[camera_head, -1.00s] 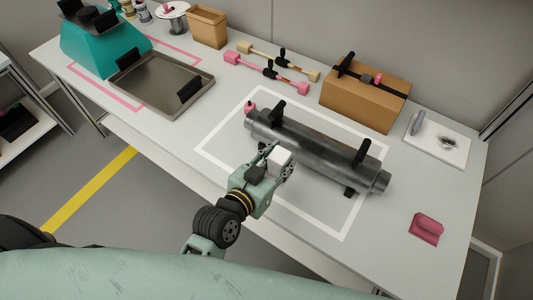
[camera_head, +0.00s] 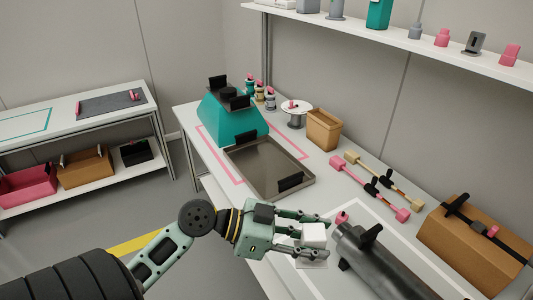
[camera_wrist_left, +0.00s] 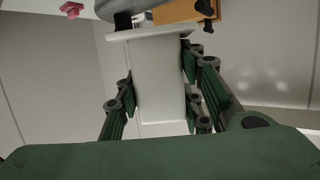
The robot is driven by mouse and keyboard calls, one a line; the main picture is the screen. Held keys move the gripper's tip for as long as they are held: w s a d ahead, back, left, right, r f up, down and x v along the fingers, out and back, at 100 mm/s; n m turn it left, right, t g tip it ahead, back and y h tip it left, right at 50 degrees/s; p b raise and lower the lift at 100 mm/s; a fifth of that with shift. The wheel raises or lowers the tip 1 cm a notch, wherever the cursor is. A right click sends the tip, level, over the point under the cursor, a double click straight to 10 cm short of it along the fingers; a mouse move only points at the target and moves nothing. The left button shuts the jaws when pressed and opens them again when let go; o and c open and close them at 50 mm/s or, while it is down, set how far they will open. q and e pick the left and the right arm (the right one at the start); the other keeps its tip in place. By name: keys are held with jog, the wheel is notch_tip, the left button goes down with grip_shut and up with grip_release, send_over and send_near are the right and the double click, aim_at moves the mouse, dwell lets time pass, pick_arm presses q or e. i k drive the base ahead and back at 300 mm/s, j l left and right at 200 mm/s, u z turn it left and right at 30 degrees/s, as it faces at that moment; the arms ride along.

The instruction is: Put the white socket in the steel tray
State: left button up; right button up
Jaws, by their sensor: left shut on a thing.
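My left gripper (camera_head: 303,232) is shut on the white socket (camera_head: 314,235), a small white block with a flat flange. In the left wrist view the white socket (camera_wrist_left: 158,85) sits between the fingers. The gripper holds it near the table's front edge, beside the end of the grey cylinder. The steel tray (camera_head: 250,184) lies on the table farther back, beyond the gripper. It is a shallow grey tray with two black handles and an empty visible floor. My right gripper is not in view.
A teal tapered block (camera_head: 229,122) stands behind the tray. A cardboard bin (camera_head: 324,130), pink and cream bars and a large grey cylinder (camera_head: 378,262) are to the right. A brown box (camera_head: 470,240) stands farther right. Table surface between tray and cylinder is clear.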

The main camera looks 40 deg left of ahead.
aim_at(265, 168)
jog(key=i+j, duration=0.1)
jog(key=j, duration=0.3)
jog(key=i+j, duration=0.1)
jog(key=j, duration=0.25)
jog(key=i+j, duration=0.1)
jog(key=j, duration=0.3)
jog(key=i+j, duration=0.15)
jog(key=j, duration=0.25)
jog(key=i+j, duration=0.1)
jog(key=j, duration=0.25)
jog(key=i+j, duration=0.1)
jog(key=j, duration=0.3)
